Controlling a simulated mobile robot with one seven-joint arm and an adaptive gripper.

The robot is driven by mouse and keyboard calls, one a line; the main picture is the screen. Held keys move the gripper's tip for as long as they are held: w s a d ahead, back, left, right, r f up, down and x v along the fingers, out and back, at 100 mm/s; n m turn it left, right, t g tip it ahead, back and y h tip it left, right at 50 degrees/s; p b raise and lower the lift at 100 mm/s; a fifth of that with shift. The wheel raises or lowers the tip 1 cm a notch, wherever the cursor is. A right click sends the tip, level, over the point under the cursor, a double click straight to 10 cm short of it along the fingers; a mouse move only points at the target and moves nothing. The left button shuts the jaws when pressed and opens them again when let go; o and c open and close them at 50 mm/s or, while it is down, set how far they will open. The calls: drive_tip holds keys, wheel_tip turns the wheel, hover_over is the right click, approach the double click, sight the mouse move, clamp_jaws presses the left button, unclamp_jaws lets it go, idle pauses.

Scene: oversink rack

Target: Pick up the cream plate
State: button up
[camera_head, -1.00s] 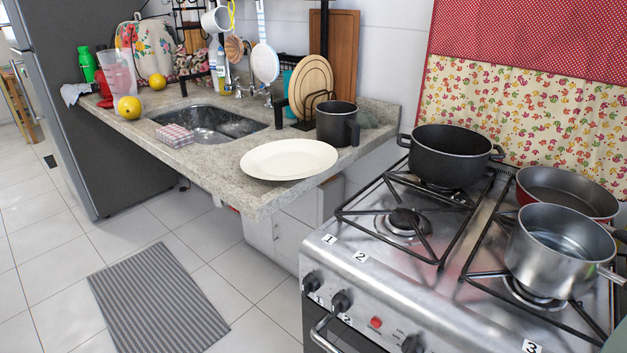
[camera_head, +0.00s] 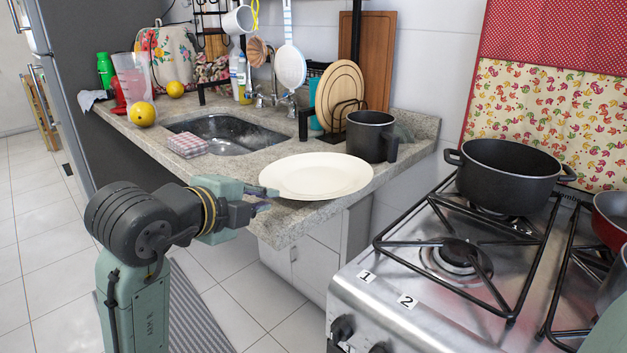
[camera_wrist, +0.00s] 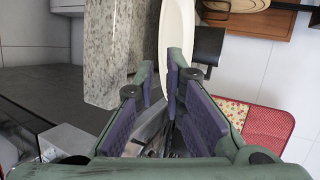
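The cream plate (camera_head: 318,176) lies flat on the stone counter near its front corner, its rim reaching the front edge. My gripper (camera_head: 268,198) is at the plate's left front rim, just off the counter edge. In the wrist view the gripper (camera_wrist: 162,82) is open, with a gap between its purple pads. The plate (camera_wrist: 175,38) appears there as a pale edge-on strip beyond the right fingertip, which hides part of its rim. I cannot tell whether the fingers touch it.
A dark pot (camera_head: 371,137) stands close behind the plate. A pink egg-like carton (camera_head: 187,145) sits beside the sink (camera_head: 228,134). The stove (camera_head: 440,270) with a black pot (camera_head: 508,170) is on the right. Open floor lies before the counter.

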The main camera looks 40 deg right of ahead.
sight(285, 195)
drive_tip(key=x, duration=0.3)
drive_tip(key=p+x, duration=0.1)
drive_tip(key=x, duration=0.3)
drive_tip(key=shift+s+d, duration=0.15)
drive_tip(key=shift+d, duration=0.1)
drive_tip(key=shift+w+d+f, duration=0.25)
drive_tip(key=shift+d, duration=0.15)
drive_tip(key=shift+c, duration=0.5)
clamp_jaws()
drive_tip(key=shift+r, duration=0.15)
